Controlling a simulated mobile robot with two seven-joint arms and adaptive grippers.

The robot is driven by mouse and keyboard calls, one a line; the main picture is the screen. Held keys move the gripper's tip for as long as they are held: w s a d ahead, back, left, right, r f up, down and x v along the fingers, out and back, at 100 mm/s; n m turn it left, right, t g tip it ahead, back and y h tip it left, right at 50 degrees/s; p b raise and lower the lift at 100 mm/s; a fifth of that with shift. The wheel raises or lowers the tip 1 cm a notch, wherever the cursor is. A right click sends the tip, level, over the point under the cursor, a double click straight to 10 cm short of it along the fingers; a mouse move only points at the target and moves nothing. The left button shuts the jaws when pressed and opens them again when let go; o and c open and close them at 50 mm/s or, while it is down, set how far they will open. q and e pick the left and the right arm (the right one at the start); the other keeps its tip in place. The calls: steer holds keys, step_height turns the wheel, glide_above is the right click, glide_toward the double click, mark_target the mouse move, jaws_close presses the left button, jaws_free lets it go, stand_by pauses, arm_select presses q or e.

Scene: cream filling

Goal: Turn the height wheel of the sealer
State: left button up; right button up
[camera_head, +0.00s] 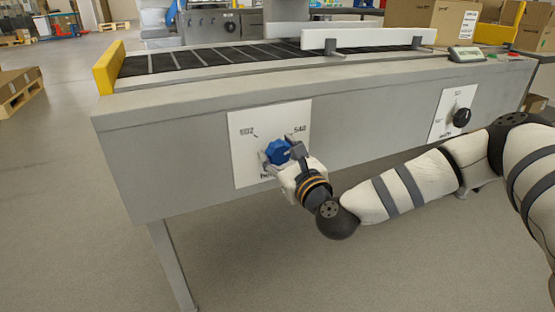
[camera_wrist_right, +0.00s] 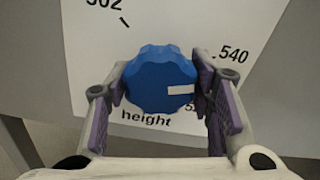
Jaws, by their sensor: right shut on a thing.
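The blue height wheel (camera_head: 278,151) sits on a white dial plate (camera_head: 243,170) on the front of the sealer (camera_head: 165,172). My right gripper (camera_head: 279,156) is at the wheel, its fingers around it. In the right wrist view the lobed blue wheel (camera_wrist_right: 157,76) is between the purple-padded fingers of my right gripper (camera_wrist_right: 162,88), shut on it. Its white pointer mark faces right, below the 540 mark. The plate (camera_wrist_right: 170,32) reads "height" under the wheel, with a mark at upper left; another number is partly hidden by the right finger. My left gripper is not in view.
A second plate with a black knob (camera_head: 461,117) is farther right on the sealer front. A belt (camera_head: 200,58) with a white guide rail (camera_head: 350,38) runs on top, with a yellow end piece (camera_head: 108,67). A cardboard box (camera_head: 433,20) stands behind.

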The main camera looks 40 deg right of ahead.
steer(key=m+b, duration=0.2)
steer(key=m, duration=0.1)
steer(key=m+b, duration=0.1)
steer(key=shift+f+m, duration=0.25)
steer(key=shift+m, duration=0.05)
steer(key=m+b, duration=0.3)
steer(key=m, duration=0.1)
steer(key=shift+r+m, duration=0.1)
steer(key=shift+m, duration=0.3)
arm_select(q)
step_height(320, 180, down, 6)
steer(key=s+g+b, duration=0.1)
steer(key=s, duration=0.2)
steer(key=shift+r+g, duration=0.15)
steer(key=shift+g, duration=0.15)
arm_select(e)
steer(key=shift+r+m, duration=0.1)
steer(key=shift+m, duration=0.7)
steer(key=shift+r+m, duration=0.1)
steer(key=shift+m, duration=0.2)
steer(key=o, duration=1.2)
steer(key=shift+c, duration=0.2)
steer(key=r, duration=0.9)
steer(key=shift+a+r, duration=0.2)
steer(key=shift+r, duration=0.2)
steer(key=shift+d+r, duration=0.1)
steer(key=shift+r, duration=0.05)
